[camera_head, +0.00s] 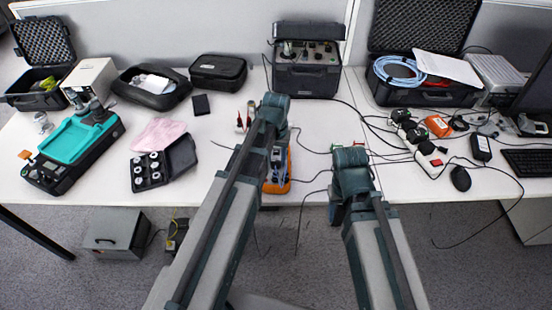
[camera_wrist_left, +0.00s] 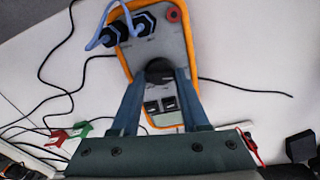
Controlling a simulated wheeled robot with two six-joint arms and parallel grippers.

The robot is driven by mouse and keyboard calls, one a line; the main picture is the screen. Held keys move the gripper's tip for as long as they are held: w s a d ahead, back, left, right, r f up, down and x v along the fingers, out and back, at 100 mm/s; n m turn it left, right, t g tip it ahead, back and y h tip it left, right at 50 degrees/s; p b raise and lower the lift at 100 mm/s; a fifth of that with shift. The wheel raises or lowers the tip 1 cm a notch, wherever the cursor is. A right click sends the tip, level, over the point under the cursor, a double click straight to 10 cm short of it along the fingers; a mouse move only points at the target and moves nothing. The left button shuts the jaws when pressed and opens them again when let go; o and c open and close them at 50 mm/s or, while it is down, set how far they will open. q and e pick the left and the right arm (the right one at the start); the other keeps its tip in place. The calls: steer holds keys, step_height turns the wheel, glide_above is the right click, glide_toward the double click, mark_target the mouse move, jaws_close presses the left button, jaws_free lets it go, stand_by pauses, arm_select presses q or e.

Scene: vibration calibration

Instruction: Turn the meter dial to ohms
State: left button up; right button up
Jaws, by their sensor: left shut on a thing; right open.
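An orange-edged meter (camera_head: 289,187) lies near the table's front edge in the head view, partly covered by my left arm. In the left wrist view the meter's grey face (camera_wrist_left: 170,42) shows a round black dial (camera_wrist_left: 158,66), with blue leads plugged in at one end. My left gripper (camera_wrist_left: 158,76) has a finger on either side of the dial and is shut on it. In the head view my left gripper (camera_head: 278,158) is over the meter. My right gripper (camera_head: 337,212) is open at the table's front edge, right of the meter; its fingertips are mostly hidden.
A dark instrument box (camera_head: 307,78) stands behind the meter. Black cables (camera_head: 345,103) cross the table to the right. A small black case (camera_head: 165,165) with white knobs lies left, beside a teal-topped device (camera_head: 75,140). Some bare table lies left of the meter.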

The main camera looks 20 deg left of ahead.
arm_select(q)
jaws_close()
steer(key=shift+m, duration=0.3)
steer(key=m, duration=0.3)
steer(key=shift+m, duration=2)
steer(key=o, duration=1)
jaws_free()
